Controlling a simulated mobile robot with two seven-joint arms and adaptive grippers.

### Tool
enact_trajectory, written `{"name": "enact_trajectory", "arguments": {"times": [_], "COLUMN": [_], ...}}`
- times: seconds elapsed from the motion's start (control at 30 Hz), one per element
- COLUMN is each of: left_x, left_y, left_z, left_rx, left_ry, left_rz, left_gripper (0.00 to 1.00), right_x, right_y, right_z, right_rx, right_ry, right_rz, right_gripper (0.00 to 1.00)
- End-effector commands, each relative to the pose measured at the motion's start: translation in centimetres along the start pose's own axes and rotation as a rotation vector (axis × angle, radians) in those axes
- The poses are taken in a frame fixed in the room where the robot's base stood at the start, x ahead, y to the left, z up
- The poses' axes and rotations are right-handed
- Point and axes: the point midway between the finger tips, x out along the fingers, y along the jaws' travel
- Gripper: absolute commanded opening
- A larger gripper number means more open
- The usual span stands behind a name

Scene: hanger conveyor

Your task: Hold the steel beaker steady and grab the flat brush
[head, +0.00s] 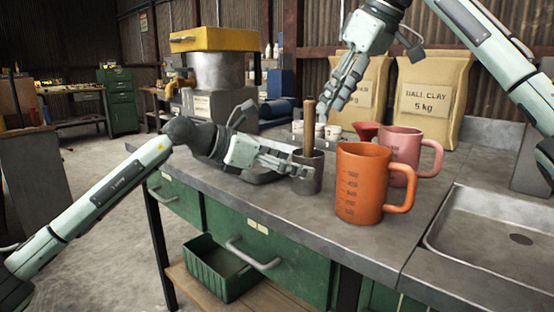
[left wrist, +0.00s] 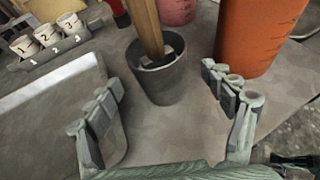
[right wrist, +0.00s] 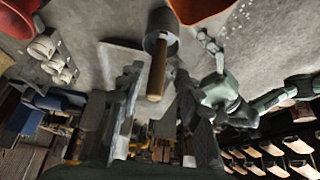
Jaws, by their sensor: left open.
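The grey steel beaker (head: 310,180) stands upright on the bench, and the wooden handle of the flat brush (head: 309,128) rises out of it. The brush's lower end is hidden inside the beaker. My left gripper (head: 298,168) is open at the beaker's left side. In the left wrist view the beaker (left wrist: 158,88) lies ahead between its spread fingers. My right gripper (head: 335,105) is above and just right of the handle, pointing down. In the right wrist view its fingers are apart, with the handle's end (right wrist: 156,90) showing between them; contact is not visible.
An orange measuring jug (head: 360,180) stands close right of the beaker, with a pink jug (head: 402,148) behind it. Small numbered cups (left wrist: 47,35) and clay bags (head: 430,95) are behind. A sink (head: 495,235) is at the right. The bench front left of the jug is clear.

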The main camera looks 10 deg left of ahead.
Motion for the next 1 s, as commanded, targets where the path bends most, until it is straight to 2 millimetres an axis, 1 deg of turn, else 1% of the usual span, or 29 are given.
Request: {"name": "enact_trajectory", "arguments": {"times": [0.03, 0.1, 0.2, 0.3, 0.53, 0.57, 1.0], "left_x": [0.8, 1.6, 2.4, 2.7, 2.8, 2.8, 2.8], "left_y": [0.0, -0.1, 0.0, 0.0, 0.0, 0.0, 0.0], "left_z": [0.0, 0.1, 0.1, 0.1, 0.1, 0.1, 0.1], "left_rx": [-0.001, 0.000, 0.000, 0.001, 0.001, 0.001, 0.000], "left_ry": [0.000, -0.002, -0.003, -0.003, -0.002, -0.002, -0.002], "left_rz": [-0.002, -0.002, 0.000, 0.000, 0.000, 0.000, -0.001], "left_gripper": [0.82, 0.82, 0.82, 0.82, 0.82, 0.81, 0.26], "right_x": [0.0, 0.0, 0.0, 0.0, 0.0, 0.0, 0.0], "right_y": [0.0, 0.0, 0.0, 0.0, 0.0, 0.0, 0.0], "right_z": [0.0, 0.0, 0.0, 0.0, 0.0, 0.0, 0.0], "right_rx": [0.000, 0.000, 0.000, 0.000, 0.000, 0.000, 0.000], "right_ry": [0.000, 0.000, 0.000, 0.000, 0.000, 0.000, 0.000], "right_rz": [0.000, 0.000, 0.000, 0.000, 0.000, 0.000, 0.000], "right_gripper": [0.34, 0.34, 0.34, 0.34, 0.34, 0.34, 0.34]}}
